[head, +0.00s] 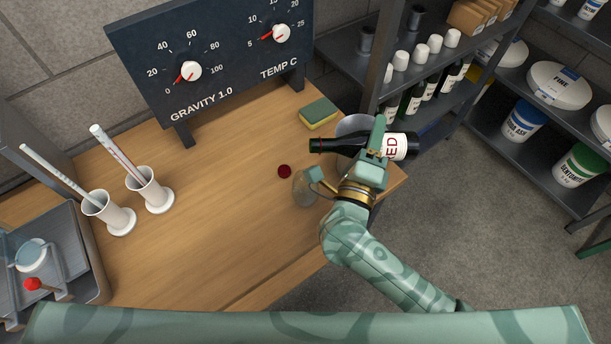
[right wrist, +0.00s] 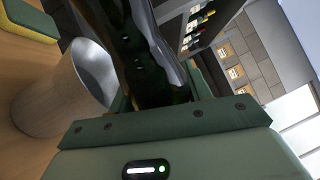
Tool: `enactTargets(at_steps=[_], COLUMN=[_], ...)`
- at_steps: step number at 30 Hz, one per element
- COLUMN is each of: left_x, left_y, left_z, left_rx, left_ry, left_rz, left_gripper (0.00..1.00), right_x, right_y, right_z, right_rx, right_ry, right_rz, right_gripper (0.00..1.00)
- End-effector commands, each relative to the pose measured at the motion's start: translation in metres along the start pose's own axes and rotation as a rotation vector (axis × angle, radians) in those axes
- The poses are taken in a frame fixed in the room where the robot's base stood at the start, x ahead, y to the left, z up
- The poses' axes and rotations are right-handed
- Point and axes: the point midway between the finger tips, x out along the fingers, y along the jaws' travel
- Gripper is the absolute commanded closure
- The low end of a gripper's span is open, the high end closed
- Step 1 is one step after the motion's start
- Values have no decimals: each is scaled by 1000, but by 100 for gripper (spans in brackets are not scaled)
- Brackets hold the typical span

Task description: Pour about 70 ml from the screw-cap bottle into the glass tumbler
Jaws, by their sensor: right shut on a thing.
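The dark screw-cap bottle (head: 333,145), with a white label, lies about level in my right gripper (head: 377,150), its neck pointing left in the head view. The gripper is shut around the bottle near its label. In the right wrist view dark glass (right wrist: 155,60) fills the space between the fingers. A clear, brownish glass tumbler (head: 304,188) stands on the table below the bottle's neck, partly beside my wrist. I cannot tell its fill level. No stream shows at the bottle's mouth. A small dark red disc (head: 284,171) lies left of the tumbler; cap or spill is unclear. My left gripper is out of view.
A grey cylindrical vessel (right wrist: 58,95) stands close behind the bottle. A yellow-green sponge (head: 319,113) lies near it. White cylinders with sticks (head: 151,190) stand left, beside a grey tray (head: 95,270). A bottle shelf (head: 345,60) is at the back right. The table's middle is clear.

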Motion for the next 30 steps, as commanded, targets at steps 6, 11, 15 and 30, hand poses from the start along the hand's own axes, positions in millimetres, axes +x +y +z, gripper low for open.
enactTargets(at_steps=[6,11,15,30], left_x=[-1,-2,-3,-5], left_y=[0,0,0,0], left_z=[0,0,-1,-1], left_rx=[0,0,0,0], left_ry=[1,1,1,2], left_rz=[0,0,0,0], left_gripper=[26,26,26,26], right_x=[0,0,0,1], right_y=[-1,-2,-2,-2], right_z=[0,1,1,-1], right_rx=[-15,-26,-36,-68], right_ry=[-5,-8,-11,-20], right_rz=[-8,-13,-17,-30], right_gripper=[86,86,86,86])
